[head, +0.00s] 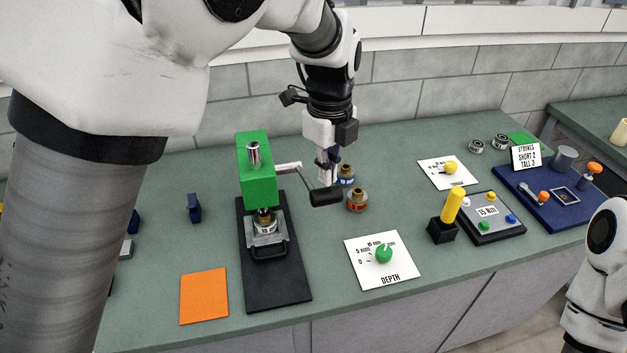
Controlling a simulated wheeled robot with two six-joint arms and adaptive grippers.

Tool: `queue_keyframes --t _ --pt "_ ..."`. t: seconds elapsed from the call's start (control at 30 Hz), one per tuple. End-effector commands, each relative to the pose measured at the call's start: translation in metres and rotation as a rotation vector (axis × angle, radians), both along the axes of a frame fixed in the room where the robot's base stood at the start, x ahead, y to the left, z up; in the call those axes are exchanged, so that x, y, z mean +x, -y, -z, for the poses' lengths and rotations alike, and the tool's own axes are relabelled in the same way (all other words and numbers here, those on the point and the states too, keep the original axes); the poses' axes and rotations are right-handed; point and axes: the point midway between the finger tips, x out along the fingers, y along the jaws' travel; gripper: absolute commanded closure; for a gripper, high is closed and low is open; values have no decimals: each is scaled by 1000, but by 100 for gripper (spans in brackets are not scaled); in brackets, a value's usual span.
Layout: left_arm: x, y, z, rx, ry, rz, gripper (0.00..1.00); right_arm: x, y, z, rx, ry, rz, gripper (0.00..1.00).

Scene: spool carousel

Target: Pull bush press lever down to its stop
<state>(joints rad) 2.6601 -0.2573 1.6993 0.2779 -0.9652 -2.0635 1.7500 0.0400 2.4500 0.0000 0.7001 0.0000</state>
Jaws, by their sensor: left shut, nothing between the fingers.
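The bush press is a green block head (257,180) over a black base plate (280,293). A metal part sits in its fixture under the ram. The press lever (288,167) is a silver bar leaving the head's right side, ending in a black grip (326,196) that tilts downward to the right. My left gripper (327,178) points down, shut and empty, just behind and above the black grip. Whether its fingers touch the lever cannot be told. My right gripper is out of view; part of a white arm link shows at the lower right.
Two bushes (357,201) stand just right of the lever grip. A DEPTH card with a green knob (383,253) lies in front. An orange mat (204,296) lies left of the press. A yellow-handled tool (452,207) and a button box (490,217) stand right.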

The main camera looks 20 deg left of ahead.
Motion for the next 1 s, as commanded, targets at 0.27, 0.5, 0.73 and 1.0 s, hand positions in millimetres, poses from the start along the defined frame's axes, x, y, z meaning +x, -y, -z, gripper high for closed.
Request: queue_keyframes --t 0.27,0.5,0.73,1.0 --pt "0 0 6 0 0 0 100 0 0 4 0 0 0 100" --pt "0 0 16 0 -1 0 100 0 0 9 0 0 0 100" --pt "0 0 25 0 -1 0 100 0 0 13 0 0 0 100" --pt "-2 1 35 0 -1 1 100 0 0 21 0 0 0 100"
